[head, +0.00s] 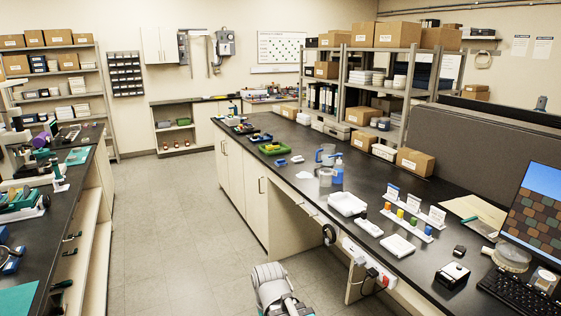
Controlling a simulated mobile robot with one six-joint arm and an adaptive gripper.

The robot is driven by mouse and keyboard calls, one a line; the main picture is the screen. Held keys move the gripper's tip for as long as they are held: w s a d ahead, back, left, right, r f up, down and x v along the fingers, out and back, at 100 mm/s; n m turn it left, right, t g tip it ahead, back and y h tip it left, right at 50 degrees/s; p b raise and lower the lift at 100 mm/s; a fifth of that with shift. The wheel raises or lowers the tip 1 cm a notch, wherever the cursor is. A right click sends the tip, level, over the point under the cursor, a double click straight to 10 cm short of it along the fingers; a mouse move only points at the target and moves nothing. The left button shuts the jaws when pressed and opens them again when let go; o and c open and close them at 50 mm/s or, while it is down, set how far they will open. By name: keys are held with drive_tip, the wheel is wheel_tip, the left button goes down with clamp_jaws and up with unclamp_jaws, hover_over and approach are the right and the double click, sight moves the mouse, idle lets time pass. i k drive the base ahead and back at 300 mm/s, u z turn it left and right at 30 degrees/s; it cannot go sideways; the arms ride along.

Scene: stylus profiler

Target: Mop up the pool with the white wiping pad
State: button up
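A flat white rectangular piece (398,246) lies on the black bench top at the right; it may be the wiping pad, but I cannot tell for sure. A small irregular white patch (305,175) lies on the bench left of the clear beaker (325,177); I cannot tell whether it is liquid or a cloth. No pool shows clearly. A grey rounded part of my own arm shows at the bottom centre, over the floor and apart from the bench. My gripper's fingers cannot be made out.
The floor aisle (180,220) is clear.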

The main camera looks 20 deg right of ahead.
sight(299, 159)
drive_tip(key=i, duration=1.55)
drive_tip(key=z, duration=0.7)
